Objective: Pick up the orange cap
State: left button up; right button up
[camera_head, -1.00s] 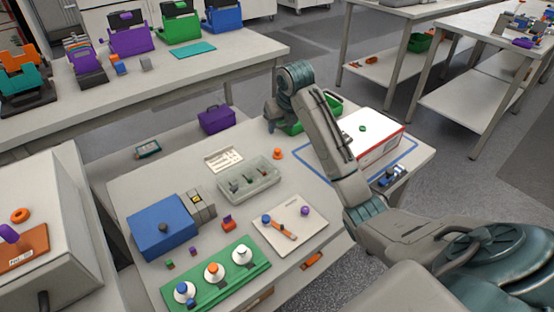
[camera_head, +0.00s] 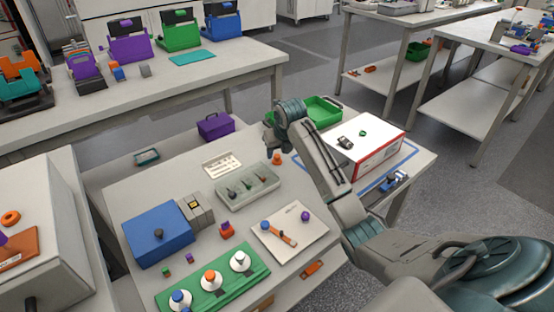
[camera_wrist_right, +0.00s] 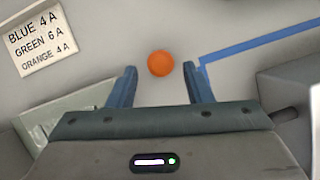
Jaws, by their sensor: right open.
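A small orange cap (camera_head: 277,158) stands on the table, right of the clear tray, in the head view. In the right wrist view it shows as an orange disc (camera_wrist_right: 160,63) near the opening between the fingertips. My right gripper (camera_wrist_right: 160,70) is open and empty, with one blue finger on each side of the cap's line. Any contact or exact height gap cannot be told. In the head view my right arm reaches in from the right and its fingers are mostly hidden. My left gripper is not in view.
A clear tray (camera_head: 249,196) with dark items lies left of the cap. A label card (camera_head: 222,163) lies behind it. A white and red box (camera_head: 372,146) stands to the right, inside blue tape. A green bin (camera_head: 322,109) is behind. A green cone rack (camera_head: 222,284) is in front.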

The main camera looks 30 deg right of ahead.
jog(key=shift+x, duration=1.15)
jog(key=shift+r, duration=0.1)
grip_shut()
jog(key=shift+r, duration=0.1)
